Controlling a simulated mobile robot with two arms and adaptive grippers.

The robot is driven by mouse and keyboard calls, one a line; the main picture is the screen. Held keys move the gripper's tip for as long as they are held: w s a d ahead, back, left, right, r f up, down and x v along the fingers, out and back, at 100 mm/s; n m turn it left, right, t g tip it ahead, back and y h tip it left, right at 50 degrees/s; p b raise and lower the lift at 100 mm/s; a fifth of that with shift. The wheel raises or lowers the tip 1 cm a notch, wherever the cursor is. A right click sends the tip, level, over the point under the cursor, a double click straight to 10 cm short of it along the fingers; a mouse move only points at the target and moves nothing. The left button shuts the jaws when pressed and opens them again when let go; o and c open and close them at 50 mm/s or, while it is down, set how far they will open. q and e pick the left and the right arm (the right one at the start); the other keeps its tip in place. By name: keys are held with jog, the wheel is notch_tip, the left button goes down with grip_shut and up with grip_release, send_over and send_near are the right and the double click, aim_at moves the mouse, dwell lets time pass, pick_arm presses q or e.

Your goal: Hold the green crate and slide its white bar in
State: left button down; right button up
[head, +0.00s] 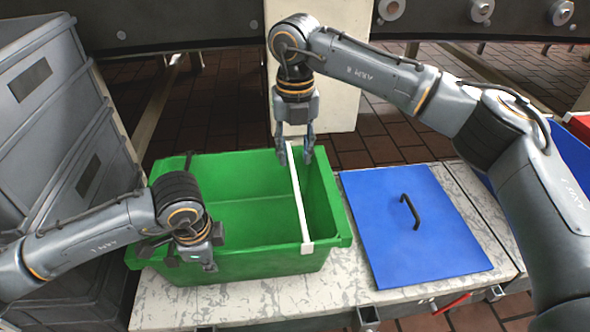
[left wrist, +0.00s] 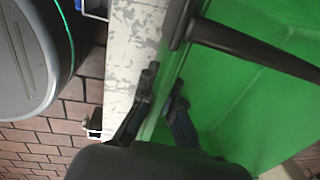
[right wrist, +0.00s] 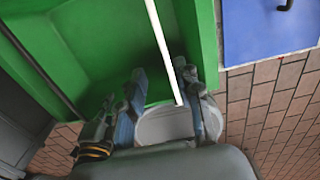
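The green crate (head: 245,268) stands on the speckled bench, open at the top. Its white bar (head: 299,195) lies across the right part, with a white tab over the near rim. My left gripper (head: 205,258) is at the near rim, left of centre. In the left wrist view its fingers (left wrist: 164,92) are close together on either side of the crate's wall. My right gripper (head: 296,158) points down at the bar's far end. In the right wrist view its fingers (right wrist: 165,88) are apart, with the white bar between them and a gap beside it.
A dark bar (left wrist: 255,46) crosses the crate's left end. A blue lid (head: 430,245) with a black handle lies on the bench (head: 350,285) right of the crate. Grey stacked crates (head: 50,110) stand at the left. The crate looks empty inside.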

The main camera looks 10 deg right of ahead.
pick_arm(q)
jog(key=shift+d, duration=0.1)
pick_arm(e)
jog(key=shift+r, duration=1.55)
pick_arm(q)
jog(key=c, duration=1.4)
grip_release()
jog(key=shift+o, duration=0.2)
jog(key=shift+r, duration=0.15)
